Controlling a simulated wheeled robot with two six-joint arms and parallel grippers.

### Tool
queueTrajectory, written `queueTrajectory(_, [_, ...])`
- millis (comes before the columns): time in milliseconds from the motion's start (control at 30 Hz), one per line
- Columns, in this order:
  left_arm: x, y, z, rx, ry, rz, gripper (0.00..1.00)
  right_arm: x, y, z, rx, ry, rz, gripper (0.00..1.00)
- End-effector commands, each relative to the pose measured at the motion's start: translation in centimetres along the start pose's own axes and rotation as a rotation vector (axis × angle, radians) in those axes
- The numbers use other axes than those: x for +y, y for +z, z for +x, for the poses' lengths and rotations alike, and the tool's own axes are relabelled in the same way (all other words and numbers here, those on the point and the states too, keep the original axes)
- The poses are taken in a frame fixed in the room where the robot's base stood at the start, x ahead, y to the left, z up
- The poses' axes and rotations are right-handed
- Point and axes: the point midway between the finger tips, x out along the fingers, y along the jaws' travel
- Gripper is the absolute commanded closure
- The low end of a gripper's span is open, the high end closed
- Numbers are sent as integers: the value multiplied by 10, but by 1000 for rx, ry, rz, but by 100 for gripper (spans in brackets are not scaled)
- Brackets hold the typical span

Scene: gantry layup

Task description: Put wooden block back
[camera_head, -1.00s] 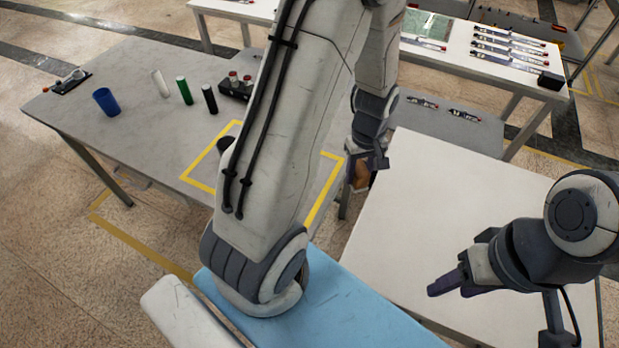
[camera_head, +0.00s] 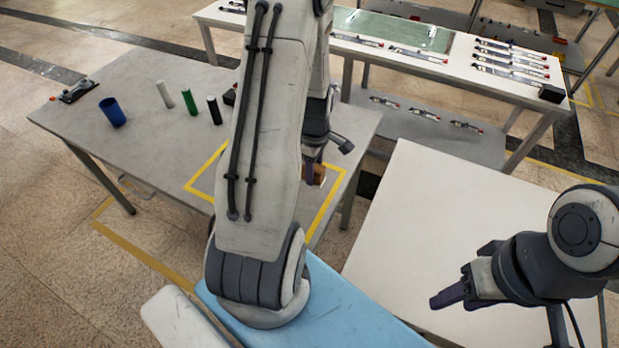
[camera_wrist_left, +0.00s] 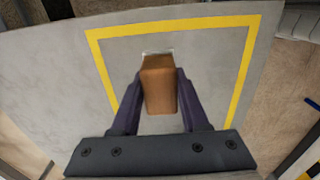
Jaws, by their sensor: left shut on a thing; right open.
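A brown wooden block (camera_wrist_left: 159,88) is between the purple fingers of my left gripper (camera_wrist_left: 158,100), which is shut on it. In the head view the block (camera_head: 319,174) shows at the tip of the left gripper (camera_head: 312,168), at the right part of the yellow-taped square (camera_head: 331,203) on the grey table. In the left wrist view the block is over the inside of the yellow outline (camera_wrist_left: 172,25), with a small pale patch at its far end. I cannot tell whether it touches the table. My right gripper (camera_head: 450,297) is open and empty over the white table.
The grey table (camera_head: 140,135) holds a blue cup (camera_head: 113,112), a white cylinder (camera_head: 165,94), a green one (camera_head: 189,101) and a black one (camera_head: 214,110). The white table (camera_head: 440,215) at right is bare. A back table (camera_head: 440,66) carries several tools. My left arm hides part of the taped square.

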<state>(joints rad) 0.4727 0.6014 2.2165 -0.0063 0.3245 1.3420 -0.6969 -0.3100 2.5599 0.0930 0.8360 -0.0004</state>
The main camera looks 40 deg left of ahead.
Motion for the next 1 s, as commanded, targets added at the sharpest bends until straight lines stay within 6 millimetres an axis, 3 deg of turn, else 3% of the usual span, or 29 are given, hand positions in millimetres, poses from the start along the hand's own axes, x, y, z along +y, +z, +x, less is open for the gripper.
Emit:
queueTrajectory(133, [2,-14,8,0,1,0,100,0,0,-3,0,0,0,50])
queueTrajectory(500, [2,-14,48,0,1,2,100,-1,0,-9,0,0,0,50])
queueTrajectory(867, [3,-14,53,0,2,2,100,0,0,-5,0,0,0,50])
queueTrajectory(900, [3,-14,53,0,2,2,52,0,0,-5,0,0,0,50])
queueTrajectory(967, [3,-14,52,0,2,2,29,0,0,-6,0,0,0,50])
queueTrajectory(1000, [2,-14,52,0,1,2,26,0,0,-6,0,0,0,50])
